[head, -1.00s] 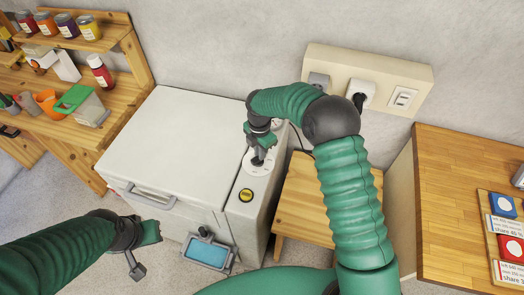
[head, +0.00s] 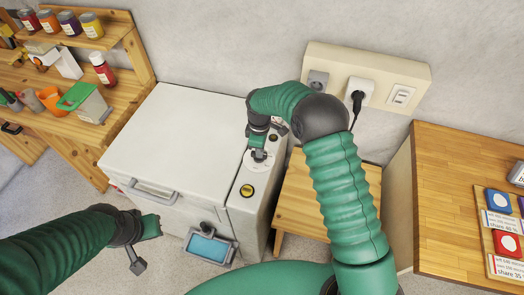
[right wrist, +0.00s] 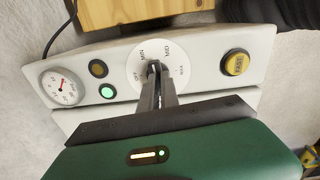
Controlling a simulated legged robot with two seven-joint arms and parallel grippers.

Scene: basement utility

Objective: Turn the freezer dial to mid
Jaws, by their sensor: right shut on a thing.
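The white chest freezer (head: 165,135) stands against the wall with its lid down. Its control panel is on the right side. The round white dial plate (right wrist: 177,58) carries the marks OFF, MIN, MID and MAX. My right gripper (right wrist: 154,70) points down at the plate's centre and is shut on the dial knob (right wrist: 154,66), which is mostly hidden between the fingers. The fingertips lie near the MIN mark; I cannot tell the knob's exact setting. In the head view my right gripper (head: 258,156) covers part of the plate. My left gripper (head: 150,228) hangs in front of the freezer, apart from it.
The panel also has a yellow button (right wrist: 235,62), a gauge (right wrist: 60,88), a lit green lamp (right wrist: 106,91) and a dark amber lamp (right wrist: 98,68). A wooden stool (head: 307,205) stands close right of the freezer. A blue-screened device (head: 209,248) is at its front.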

